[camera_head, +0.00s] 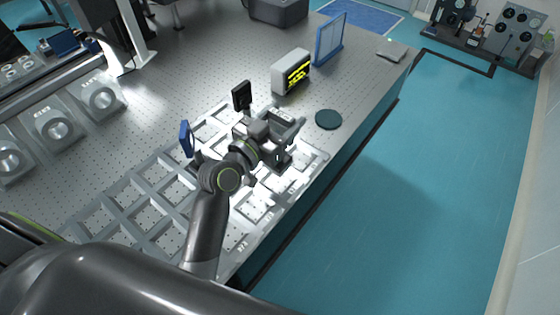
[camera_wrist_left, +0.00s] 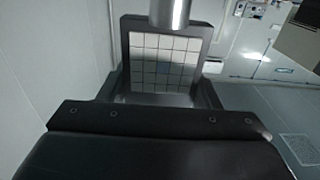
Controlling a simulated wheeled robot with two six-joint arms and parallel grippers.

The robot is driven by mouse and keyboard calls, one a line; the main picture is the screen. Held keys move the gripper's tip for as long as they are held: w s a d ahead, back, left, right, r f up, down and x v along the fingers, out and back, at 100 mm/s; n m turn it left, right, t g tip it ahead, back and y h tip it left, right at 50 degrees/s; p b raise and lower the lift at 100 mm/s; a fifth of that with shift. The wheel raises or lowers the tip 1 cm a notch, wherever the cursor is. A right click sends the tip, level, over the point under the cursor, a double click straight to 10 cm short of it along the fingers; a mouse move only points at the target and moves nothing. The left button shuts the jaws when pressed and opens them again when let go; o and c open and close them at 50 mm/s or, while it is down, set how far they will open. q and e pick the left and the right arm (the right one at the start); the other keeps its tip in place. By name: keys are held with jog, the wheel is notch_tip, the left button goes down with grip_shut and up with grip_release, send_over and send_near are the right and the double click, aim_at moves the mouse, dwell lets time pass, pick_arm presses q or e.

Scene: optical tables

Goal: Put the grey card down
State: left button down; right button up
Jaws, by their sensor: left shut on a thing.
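My left gripper (camera_head: 290,142) is over the grey compartment tray (camera_head: 150,240) near the table's right edge. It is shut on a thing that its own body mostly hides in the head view. In the left wrist view, a dark-framed card (camera_wrist_left: 165,62) with a grid of pale grey squares stands up just beyond the gripper's dark body (camera_wrist_left: 160,140), between its fingers; I take it for the grey card. A metal cylinder covers part of its top edge. I cannot tell whether the card touches the tray. My right gripper is not in view.
A small black upright plate (camera_head: 242,95) and a blue upright piece (camera_head: 186,139) stand near the tray. A dark round disc (camera_head: 328,119), a box with a yellow display (camera_head: 291,73) and a blue framed panel (camera_head: 330,39) are farther along the perforated table.

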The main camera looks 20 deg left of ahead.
pick_arm(q)
notch_tip(320, 180, down, 8)
jog(key=shift+r+b, duration=0.1)
jog(key=shift+b, duration=0.7)
jog(key=shift+f, duration=0.2)
jog(key=shift+c, duration=2.3)
grip_release()
jog(key=shift+r, duration=0.1)
jog(key=shift+r, duration=0.15)
jog(key=b+v, duration=0.4)
jog(key=v, duration=0.8)
